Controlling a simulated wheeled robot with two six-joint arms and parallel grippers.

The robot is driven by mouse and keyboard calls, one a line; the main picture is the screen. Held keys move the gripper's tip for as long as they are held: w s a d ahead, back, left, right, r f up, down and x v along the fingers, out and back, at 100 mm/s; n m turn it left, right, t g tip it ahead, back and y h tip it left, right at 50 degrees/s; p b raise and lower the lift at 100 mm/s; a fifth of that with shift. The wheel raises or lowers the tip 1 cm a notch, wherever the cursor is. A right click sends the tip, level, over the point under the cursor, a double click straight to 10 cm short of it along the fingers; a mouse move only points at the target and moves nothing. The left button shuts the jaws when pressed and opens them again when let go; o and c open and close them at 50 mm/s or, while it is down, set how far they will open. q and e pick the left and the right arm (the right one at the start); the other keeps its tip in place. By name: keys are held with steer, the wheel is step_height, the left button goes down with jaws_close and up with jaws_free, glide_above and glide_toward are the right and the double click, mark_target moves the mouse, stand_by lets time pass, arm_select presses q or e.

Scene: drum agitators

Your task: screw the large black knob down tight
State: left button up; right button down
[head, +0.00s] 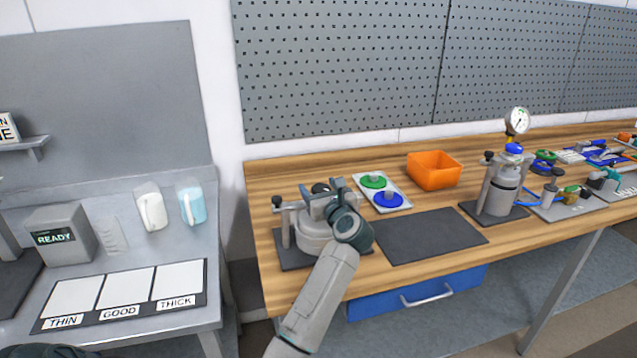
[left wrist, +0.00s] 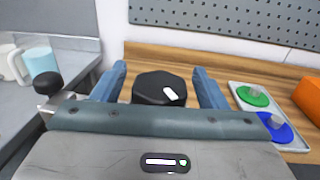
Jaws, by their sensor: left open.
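The large black knob (left wrist: 160,88) is eight-sided with a white mark on top. In the left wrist view it sits between the two blue fingers of my left gripper (left wrist: 158,90), with a gap showing on each side. In the head view the knob (head: 320,188) is mostly hidden behind my left gripper (head: 325,200), which is over the grey pot-like unit (head: 312,240) on the bench. The gripper is open. A smaller black knob (head: 278,201) stands at the unit's left, and it also shows in the left wrist view (left wrist: 48,84). My right gripper is not seen.
A white tray (head: 401,206) with green and blue knobs lies right of the unit, with an orange bin (head: 435,171) beyond. A dark mat (head: 432,240) is clear. A second unit with a gauge (head: 503,190) stands further right. The grey side table (head: 190,330) holds two jugs.

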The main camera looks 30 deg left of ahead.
arm_select(q)
steer(key=shift+w+a, duration=0.2)
steer(key=shift+a, duration=0.1)
steer(key=c, duration=1)
steer(key=shift+r+m+t+h+p, duration=0.25)
steer(key=shift+m+t+h+p, duration=0.75)
steer(key=shift+t+p, duration=0.25)
steer(key=m+t+h+p, duration=0.1)
steer(key=h+p, duration=0.1)
steer(key=m+t+h+p, duration=0.1)
steer(key=m+h+p, duration=0.1)
steer(key=m+t+h+p, duration=0.1)
steer(key=p, duration=0.2)
steer(key=shift+w+d+t+h, duration=0.3)
steer(key=shift+d+t+h, duration=0.05)
steer(key=shift+h, duration=0.05)
steer(key=shift+d+f+m+h+p, duration=0.1)
steer(key=shift+f+m+h+p, duration=0.05)
steer(key=shift+m+h+p, duration=0.5)
steer(key=shift+t, duration=0.3)
